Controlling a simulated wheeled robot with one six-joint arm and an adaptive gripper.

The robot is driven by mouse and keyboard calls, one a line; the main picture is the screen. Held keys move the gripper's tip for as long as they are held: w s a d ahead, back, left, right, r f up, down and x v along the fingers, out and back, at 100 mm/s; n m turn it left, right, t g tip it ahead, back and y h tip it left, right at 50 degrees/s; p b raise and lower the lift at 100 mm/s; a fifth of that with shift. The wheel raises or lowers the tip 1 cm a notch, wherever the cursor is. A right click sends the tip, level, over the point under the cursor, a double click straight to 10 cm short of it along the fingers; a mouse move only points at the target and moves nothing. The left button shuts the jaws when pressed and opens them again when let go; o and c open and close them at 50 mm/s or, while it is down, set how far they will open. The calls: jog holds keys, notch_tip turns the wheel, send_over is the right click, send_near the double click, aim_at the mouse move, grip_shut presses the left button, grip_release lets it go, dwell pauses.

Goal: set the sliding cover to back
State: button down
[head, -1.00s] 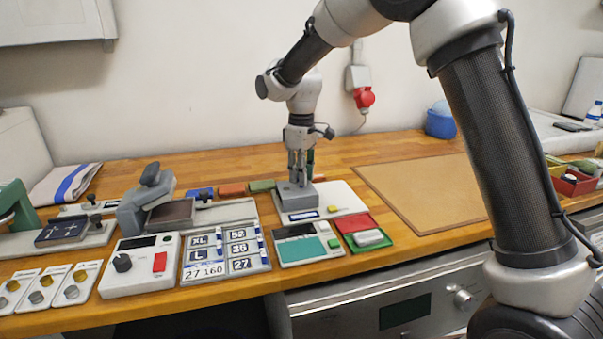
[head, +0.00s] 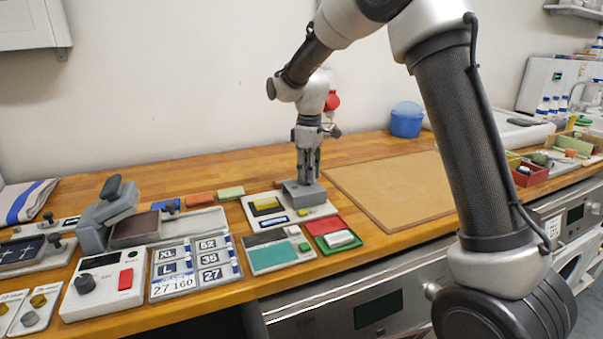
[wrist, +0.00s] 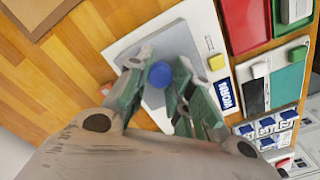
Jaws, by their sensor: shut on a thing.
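The sliding cover (head: 304,193) is a grey plate on a white panel (head: 285,216) on the wooden counter. In the wrist view the cover (wrist: 150,95) carries a round blue knob (wrist: 160,74). My gripper (head: 307,179) points straight down over the cover. In the wrist view its fingers (wrist: 160,78) stand on both sides of the blue knob, shut on it. The cover sits at the right part of the panel in the head view. A dark recess with a yellow piece (head: 266,204) shows uncovered at its left.
A teal-topped device (head: 270,257) and red and green trays (head: 325,226) sit in front. A size-label board (head: 195,268) and a grey lever press (head: 108,215) stand left. A brown mat (head: 400,190) lies flat and clear to the right.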

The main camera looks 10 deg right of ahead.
jog(key=shift+w+d, duration=0.1)
jog(key=shift+d, duration=0.05)
jog(key=c, duration=1.2)
grip_release()
jog(key=shift+d, duration=0.1)
jog(key=shift+r, duration=0.1)
notch_tip(320, 180, up, 12)
